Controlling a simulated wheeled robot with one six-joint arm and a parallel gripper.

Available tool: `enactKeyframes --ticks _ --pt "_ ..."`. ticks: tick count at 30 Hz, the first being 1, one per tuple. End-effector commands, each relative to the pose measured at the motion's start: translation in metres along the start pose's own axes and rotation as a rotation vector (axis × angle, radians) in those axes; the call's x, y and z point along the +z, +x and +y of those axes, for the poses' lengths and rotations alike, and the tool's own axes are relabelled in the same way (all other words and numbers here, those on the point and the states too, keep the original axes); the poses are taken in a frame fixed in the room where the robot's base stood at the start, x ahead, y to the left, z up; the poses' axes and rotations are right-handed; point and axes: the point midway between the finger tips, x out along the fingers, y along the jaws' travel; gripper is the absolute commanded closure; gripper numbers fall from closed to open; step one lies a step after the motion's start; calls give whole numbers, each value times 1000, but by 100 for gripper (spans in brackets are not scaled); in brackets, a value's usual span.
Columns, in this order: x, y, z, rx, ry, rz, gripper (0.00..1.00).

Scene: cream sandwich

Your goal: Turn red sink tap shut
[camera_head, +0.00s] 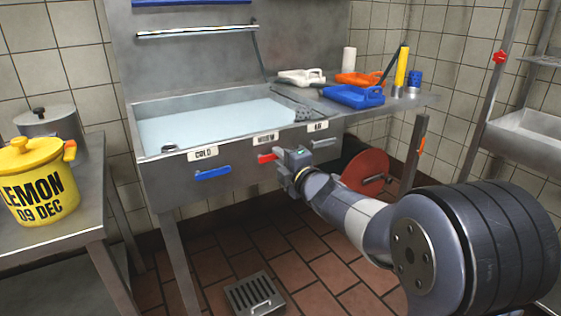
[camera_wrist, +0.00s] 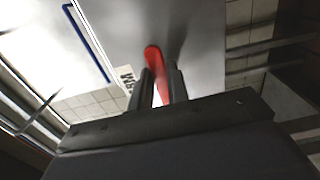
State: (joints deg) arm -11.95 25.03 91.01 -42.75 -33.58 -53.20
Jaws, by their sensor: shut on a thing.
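The steel sink (camera_head: 150,178) stands against the tiled wall, with pale water in its basin (camera_head: 210,125). The red tap handle (camera_head: 266,158) is on the sink's front panel, below the middle label. My gripper (camera_head: 283,165) is at the handle from the right and covers part of it. In the wrist view the red handle (camera_wrist: 153,58) runs between the two dark fingers of my gripper (camera_wrist: 161,85), which are shut on it. Its rounded end sticks out past the fingertips. The handle's pivot is hidden. Whether water flows cannot be told.
A blue handle (camera_head: 213,173) is left of the red one, under the COLD label. A yellow LEMON pot (camera_head: 42,185) is on the left table. A floor drain (camera_head: 255,295) lies below.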

Motion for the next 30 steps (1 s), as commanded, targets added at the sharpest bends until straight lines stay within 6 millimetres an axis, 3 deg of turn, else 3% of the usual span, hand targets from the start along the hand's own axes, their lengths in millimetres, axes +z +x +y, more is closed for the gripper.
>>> enactKeyframes --ticks 8,9,17,25,30 --pt "-1 0 1 2 -5 2 100" --pt "-1 0 1 2 -5 2 82" --pt "0 0 1 1 -3 1 62" --pt "0 -2 1 1 -2 1 62" --pt "0 -19 2 1 -1 0 62"
